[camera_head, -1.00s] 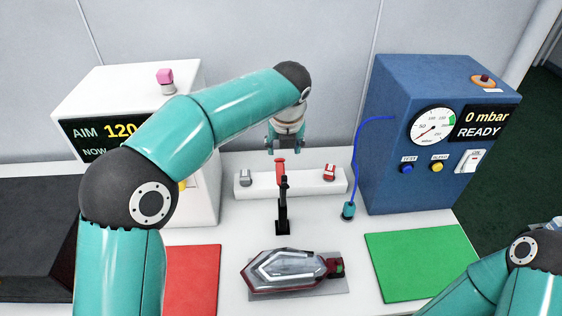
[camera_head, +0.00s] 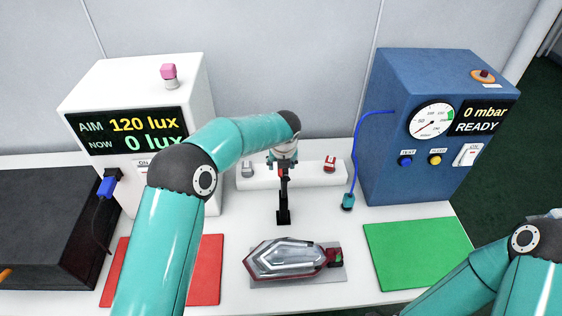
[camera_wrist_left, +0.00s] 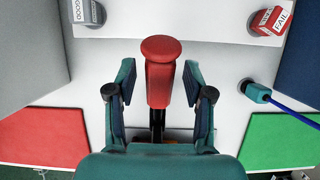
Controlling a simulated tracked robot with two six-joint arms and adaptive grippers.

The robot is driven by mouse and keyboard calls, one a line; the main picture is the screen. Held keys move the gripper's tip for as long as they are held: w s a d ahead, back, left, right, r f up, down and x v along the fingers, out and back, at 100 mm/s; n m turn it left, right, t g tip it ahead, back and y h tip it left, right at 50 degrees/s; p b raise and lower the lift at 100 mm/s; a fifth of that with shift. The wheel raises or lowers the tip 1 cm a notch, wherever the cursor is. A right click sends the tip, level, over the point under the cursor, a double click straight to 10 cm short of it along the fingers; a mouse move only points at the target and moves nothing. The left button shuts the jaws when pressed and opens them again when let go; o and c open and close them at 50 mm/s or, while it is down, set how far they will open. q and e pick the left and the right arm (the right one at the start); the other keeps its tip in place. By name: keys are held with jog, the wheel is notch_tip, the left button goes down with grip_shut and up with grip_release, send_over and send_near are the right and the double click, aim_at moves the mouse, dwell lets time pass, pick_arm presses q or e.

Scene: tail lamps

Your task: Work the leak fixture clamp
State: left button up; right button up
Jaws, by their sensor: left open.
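The clamp is a black upright lever (camera_head: 283,200) with a red handle, standing behind the tail lamp (camera_head: 285,258). The lamp, clear with a dark red rim, lies on a grey plate (camera_head: 290,281). My left gripper (camera_head: 283,160) is at the top of the clamp, and its arm partly hides the handle in the head view. In the left wrist view the red handle (camera_wrist_left: 161,80) stands between the two open fingers of my left gripper (camera_wrist_left: 159,92), with a gap on each side. My right gripper is out of view.
A white rack (camera_head: 312,176) behind the clamp holds a grey GOOD stamp (camera_wrist_left: 85,10) and a red FAIL stamp (camera_wrist_left: 270,20). A blue leak tester (camera_head: 400,95) reads 0 mbar, READY; its hose ends in a teal plug (camera_head: 348,202). Red (camera_head: 208,285) and green (camera_head: 420,260) mats flank the lamp.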

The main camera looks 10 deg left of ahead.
pick_arm(q)
jog(key=shift+w+f, duration=0.1)
jog(key=shift+f, duration=0.15)
grip_shut()
jog(key=t+b, duration=0.1)
jog(key=b, duration=0.2)
jog(key=shift+s+b, duration=0.2)
jog(key=shift+b, duration=0.1)
jog(key=shift+s+r+b, duration=0.15)
jog(key=shift+r+b, duration=0.1)
jog(key=shift+b, duration=0.25)
jog(key=shift+r, duration=0.15)
grip_release()
